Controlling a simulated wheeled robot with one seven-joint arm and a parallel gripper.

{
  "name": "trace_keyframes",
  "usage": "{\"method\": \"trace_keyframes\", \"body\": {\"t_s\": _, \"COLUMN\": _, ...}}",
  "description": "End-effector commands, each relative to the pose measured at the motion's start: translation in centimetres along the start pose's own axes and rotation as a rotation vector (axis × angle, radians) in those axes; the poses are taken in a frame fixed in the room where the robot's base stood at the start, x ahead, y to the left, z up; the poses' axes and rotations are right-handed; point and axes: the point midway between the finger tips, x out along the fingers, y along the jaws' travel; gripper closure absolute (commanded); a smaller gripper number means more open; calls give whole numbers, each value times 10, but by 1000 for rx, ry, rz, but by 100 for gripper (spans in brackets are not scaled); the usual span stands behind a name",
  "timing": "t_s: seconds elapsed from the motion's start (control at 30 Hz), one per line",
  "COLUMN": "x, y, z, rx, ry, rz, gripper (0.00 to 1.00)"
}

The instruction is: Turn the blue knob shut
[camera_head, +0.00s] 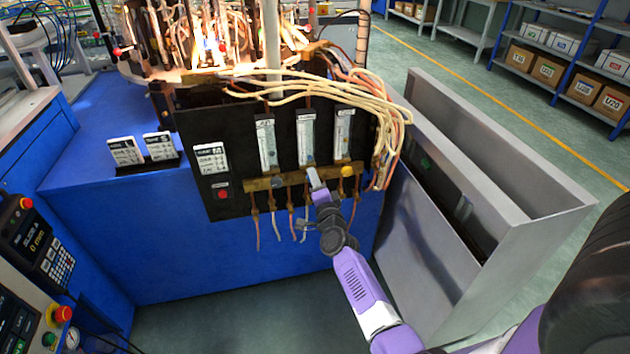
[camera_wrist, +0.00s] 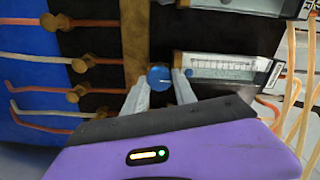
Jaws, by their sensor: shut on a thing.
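The blue knob (camera_wrist: 159,77) is a round disc with a pale slot mark, on the brass manifold bar (camera_wrist: 134,30). In the wrist view my gripper (camera_wrist: 160,87) has one pale finger on each side of the knob and is shut on it. In the head view my gripper (camera_head: 314,178) reaches the brass bar at the foot of the middle flowmeter (camera_head: 306,138). There the fingers hide most of the knob.
Hoses (camera_head: 382,120) hang at the panel's right. A grey metal bin (camera_head: 470,180) stands right. Burner flames (camera_head: 205,48) glow behind the panel.

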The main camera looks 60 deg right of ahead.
Motion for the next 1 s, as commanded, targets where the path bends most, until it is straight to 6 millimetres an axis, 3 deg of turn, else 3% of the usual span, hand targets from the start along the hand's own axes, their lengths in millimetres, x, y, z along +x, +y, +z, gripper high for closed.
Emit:
{"method": "trace_keyframes", "body": {"t_s": 0.03, "x": -1, "y": 2, "z": 0, "rx": 0, "ry": 0, "rz": 3, "gripper": 100}}
{"method": "trace_keyframes", "body": {"t_s": 0.07, "x": -1, "y": 2, "z": 0, "rx": 0, "ry": 0, "rz": 3, "gripper": 62}}
{"method": "trace_keyframes", "body": {"t_s": 0.13, "x": -1, "y": 2, "z": 0, "rx": 0, "ry": 0, "rz": 3, "gripper": 48}}
{"method": "trace_keyframes", "body": {"t_s": 0.53, "x": -6, "y": 0, "z": 0, "rx": -1, "ry": -1, "rz": 2, "gripper": 48}}
{"method": "trace_keyframes", "body": {"t_s": 1.0, "x": -71, "y": 0, "z": 0, "rx": -2, "ry": -2, "rz": 2, "gripper": 48}}
